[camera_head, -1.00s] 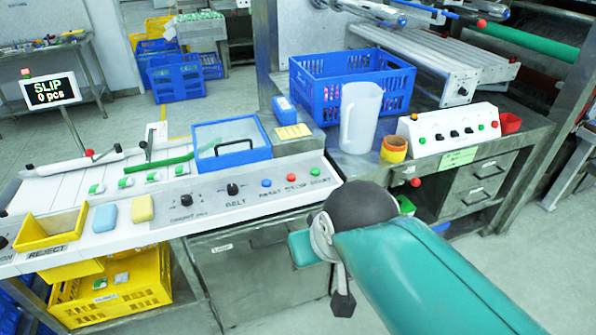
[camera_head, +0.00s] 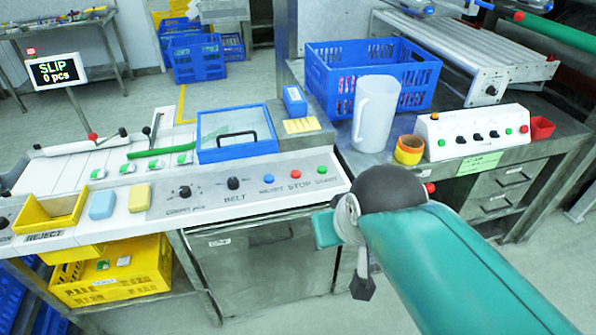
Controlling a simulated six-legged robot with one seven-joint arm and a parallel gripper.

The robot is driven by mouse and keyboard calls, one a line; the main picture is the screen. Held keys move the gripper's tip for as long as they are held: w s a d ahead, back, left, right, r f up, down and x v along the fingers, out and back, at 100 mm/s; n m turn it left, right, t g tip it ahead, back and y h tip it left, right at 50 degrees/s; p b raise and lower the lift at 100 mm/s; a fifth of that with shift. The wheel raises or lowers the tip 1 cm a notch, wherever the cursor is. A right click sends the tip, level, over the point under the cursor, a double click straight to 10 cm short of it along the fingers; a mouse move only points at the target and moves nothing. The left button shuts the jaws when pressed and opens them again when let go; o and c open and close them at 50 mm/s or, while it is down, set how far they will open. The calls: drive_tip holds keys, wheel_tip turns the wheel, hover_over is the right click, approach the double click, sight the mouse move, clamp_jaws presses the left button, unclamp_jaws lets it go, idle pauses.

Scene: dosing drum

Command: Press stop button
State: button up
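The stop button is a small red button (camera_head: 295,174) with the label STOP below it, on the sloped white control panel (camera_head: 222,205). A blue button (camera_head: 268,179) sits to its left and a green START button (camera_head: 321,169) to its right. My arm's teal link and dark joint show at the lower right, just below and right of the panel's right end in the picture. Nothing of mine covers the stop button.
The panel also has black knobs (camera_head: 233,183). A yellow REJECT tray (camera_head: 50,212) and a blue-framed lid (camera_head: 236,133) lie left. Space above the stop button looks clear.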

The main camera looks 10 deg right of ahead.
clamp_jaws()
drive_tip(key=shift+s+a, duration=0.1)
drive_tip(key=shift+s, duration=0.05)
idle(1.4)
